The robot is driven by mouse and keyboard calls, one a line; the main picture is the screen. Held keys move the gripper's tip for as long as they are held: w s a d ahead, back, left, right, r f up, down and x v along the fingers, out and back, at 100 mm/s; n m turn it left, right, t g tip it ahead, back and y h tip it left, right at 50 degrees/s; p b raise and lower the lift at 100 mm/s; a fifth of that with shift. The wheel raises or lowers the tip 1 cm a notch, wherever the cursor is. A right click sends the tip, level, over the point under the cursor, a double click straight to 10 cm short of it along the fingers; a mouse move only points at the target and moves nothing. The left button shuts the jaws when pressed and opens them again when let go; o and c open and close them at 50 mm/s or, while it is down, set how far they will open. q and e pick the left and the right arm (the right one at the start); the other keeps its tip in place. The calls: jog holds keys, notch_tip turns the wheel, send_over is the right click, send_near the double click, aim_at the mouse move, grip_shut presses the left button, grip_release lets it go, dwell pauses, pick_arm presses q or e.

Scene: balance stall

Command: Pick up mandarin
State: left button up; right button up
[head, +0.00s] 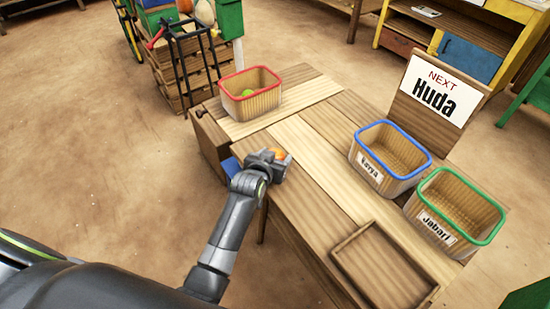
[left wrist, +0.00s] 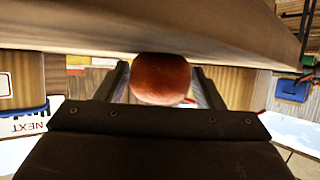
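The mandarin (head: 281,154) is a small orange fruit by the near left edge of the wooden table. My left gripper (head: 269,164) is right at it, partly hiding it in the head view. In the left wrist view the mandarin (left wrist: 160,78) looks reddish and round, between the two spread fingers, close to both. Whether the fingers press on it cannot be told, nor whether it rests on the table. My right gripper is not in view.
A red-rimmed basket (head: 249,100) with a green fruit stands at the table's far left. A blue-rimmed basket (head: 395,160), a green-rimmed basket (head: 462,205), a "Huda" sign (head: 436,92) and a shallow wooden tray (head: 385,262) are to the right. The table's middle is clear.

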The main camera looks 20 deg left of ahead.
pick_arm(q)
jog(key=c, duration=0.7)
